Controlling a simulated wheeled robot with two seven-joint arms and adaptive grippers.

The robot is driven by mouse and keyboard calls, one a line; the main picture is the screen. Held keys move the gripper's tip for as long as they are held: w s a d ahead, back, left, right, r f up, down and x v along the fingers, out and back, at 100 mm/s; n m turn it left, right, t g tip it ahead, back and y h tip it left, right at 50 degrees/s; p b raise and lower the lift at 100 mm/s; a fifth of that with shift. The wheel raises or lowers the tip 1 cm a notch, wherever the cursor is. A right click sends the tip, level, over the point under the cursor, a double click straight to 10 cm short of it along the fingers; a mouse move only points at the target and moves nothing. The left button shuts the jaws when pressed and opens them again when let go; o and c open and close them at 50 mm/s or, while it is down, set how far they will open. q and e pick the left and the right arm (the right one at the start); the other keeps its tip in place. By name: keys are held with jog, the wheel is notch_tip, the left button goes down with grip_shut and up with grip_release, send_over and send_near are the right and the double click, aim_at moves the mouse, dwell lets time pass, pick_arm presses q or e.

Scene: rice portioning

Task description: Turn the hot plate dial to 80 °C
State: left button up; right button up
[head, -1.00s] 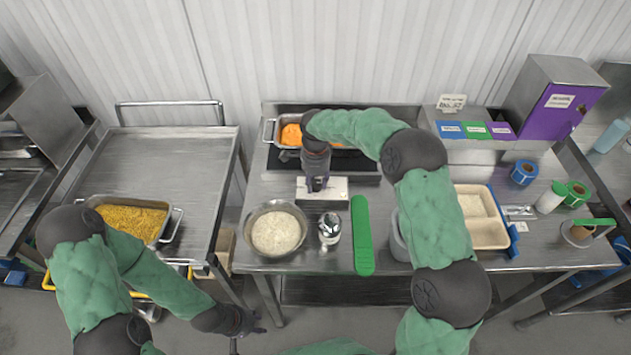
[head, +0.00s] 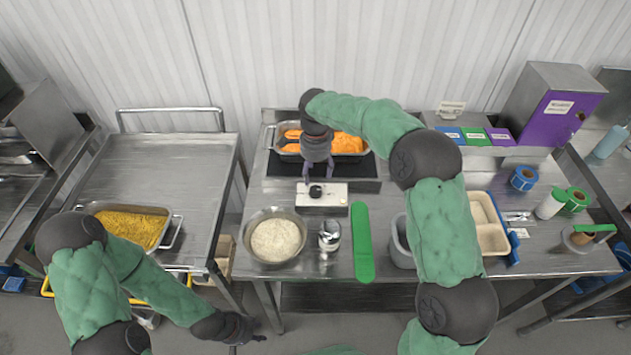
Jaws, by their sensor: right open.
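The hot plate (head: 283,168) is a dark slab at the back of the steel table, with a metal pan (head: 274,137) of orange food on it. Its pale control box (head: 337,195) sits in front and carries a black dial (head: 315,191). My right gripper (head: 318,176) is open and points down just behind and above the dial, apart from it as far as I can tell. The dial's markings are too small to read. My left gripper (head: 250,338) hangs low at the front, off the table; its fingers are too small to judge.
A bowl of rice (head: 276,238), a metal shaker (head: 329,235) and a green strip (head: 362,242) lie in front of the control box. A grey bin (head: 401,243) and a beige tray (head: 492,238) are to the right. A steel cart (head: 165,165) stands left.

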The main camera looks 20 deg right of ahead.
jog(key=shift+r, duration=1.95)
